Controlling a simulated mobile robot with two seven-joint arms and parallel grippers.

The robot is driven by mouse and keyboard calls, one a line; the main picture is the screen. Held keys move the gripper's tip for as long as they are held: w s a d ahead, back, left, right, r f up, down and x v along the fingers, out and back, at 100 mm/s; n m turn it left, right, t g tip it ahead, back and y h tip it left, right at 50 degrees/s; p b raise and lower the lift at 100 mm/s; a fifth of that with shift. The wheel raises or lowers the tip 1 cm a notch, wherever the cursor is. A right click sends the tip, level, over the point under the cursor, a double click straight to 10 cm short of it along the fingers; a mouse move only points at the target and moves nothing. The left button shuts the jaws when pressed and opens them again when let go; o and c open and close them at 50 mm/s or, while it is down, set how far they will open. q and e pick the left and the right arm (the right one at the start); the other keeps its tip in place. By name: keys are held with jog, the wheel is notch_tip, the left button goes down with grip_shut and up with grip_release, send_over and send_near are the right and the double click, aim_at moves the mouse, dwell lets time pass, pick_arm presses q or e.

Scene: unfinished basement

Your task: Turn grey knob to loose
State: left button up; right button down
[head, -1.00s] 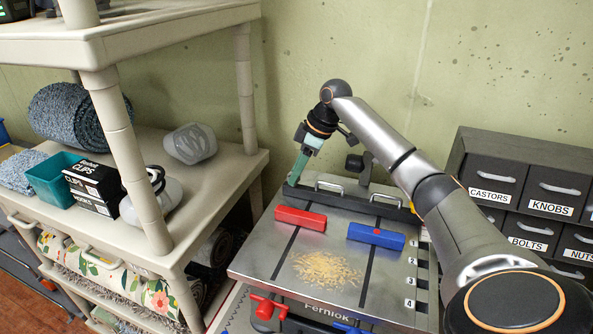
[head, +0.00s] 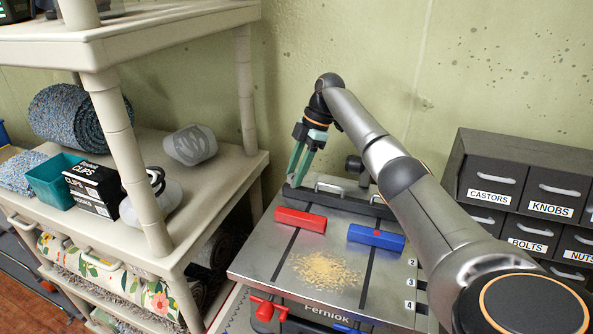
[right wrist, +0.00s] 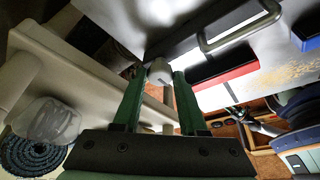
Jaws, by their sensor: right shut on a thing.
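The grey knob (right wrist: 160,71) shows in the right wrist view between the tips of my green fingers. It sits at the left end of the dark rear fence of a metal work table (head: 250,262). My right gripper (head: 294,178) reaches down to that end from above in the head view, and its fingers largely hide the knob there. In the right wrist view the gripper (right wrist: 163,80) is shut on the knob, one finger on each side. My left gripper is in neither current view.
A red block (head: 300,219), a blue block (head: 376,237) and a sawdust pile (head: 327,270) lie on the table top. A dark knob (head: 355,164) stands behind the fence. A beige shelf (head: 240,165) is close on the left; labelled drawers (head: 520,187) stand right.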

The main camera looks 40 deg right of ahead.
dwell(0.4)
jog(key=shift+c, duration=2.3)
grip_release()
jog(key=v, duration=1.2)
jog(key=shift+r, duration=0.3)
